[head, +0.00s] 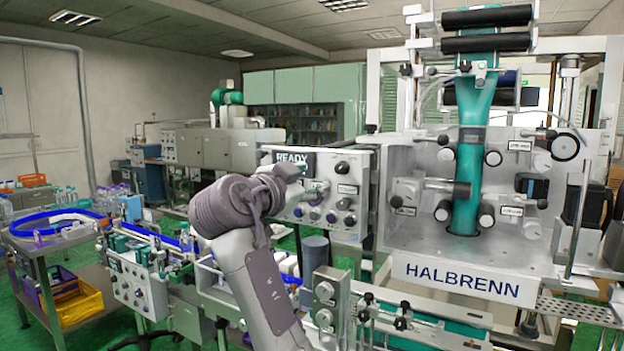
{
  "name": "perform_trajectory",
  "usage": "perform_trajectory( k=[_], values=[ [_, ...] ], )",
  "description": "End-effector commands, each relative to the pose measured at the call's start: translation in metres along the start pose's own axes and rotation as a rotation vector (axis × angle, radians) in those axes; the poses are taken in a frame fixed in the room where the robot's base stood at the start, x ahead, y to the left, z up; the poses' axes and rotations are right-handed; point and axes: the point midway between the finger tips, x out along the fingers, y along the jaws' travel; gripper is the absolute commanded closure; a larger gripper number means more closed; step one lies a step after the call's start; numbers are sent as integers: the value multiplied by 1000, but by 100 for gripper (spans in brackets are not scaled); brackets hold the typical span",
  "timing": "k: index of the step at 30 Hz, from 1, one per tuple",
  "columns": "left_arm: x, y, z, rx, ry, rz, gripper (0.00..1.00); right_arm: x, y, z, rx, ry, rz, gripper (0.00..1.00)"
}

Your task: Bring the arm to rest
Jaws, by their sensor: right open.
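My right arm rises from the bottom middle, and its wrist bends to the right. My right gripper (297,178) is in front of the left part of the grey control panel (352,212); the gripper is open, with nothing seen between its fingers. I cannot tell whether it touches the panel. The panel's display reads READY and is partly covered by the gripper. Several knobs and buttons show below the display. The sleeve applicator (455,270), marked HALBRENN, stands to the right, with a teal sleeve web (468,180) running down its front. My left gripper is not in view.
A conveyor with small control boxes (135,287) runs along the left of my arm. A round table with a blue rim (55,228) carries bottles. A yellow crate (80,305) sits below it. Metal guide rails (430,330) lie at the lower right. Green floor shows at left.

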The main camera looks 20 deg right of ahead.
Motion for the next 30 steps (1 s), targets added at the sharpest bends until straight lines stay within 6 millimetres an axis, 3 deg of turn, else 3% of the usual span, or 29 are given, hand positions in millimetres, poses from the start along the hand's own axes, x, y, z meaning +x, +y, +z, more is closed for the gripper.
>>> perform_trajectory(
  k=[10,14,17,23,26,30],
  values=[
    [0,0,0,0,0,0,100,1,0,2,-5,-2,-1,49],
    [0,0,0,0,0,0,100,10,3,33,-82,-34,-15,49],
    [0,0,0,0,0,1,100,24,10,88,-212,-95,-47,49],
    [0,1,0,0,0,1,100,44,52,233,-521,-270,-142,49],
    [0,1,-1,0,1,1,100,45,86,302,-652,-364,-192,49],
    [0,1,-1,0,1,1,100,36,145,393,-809,-501,-259,49]
  ],
)
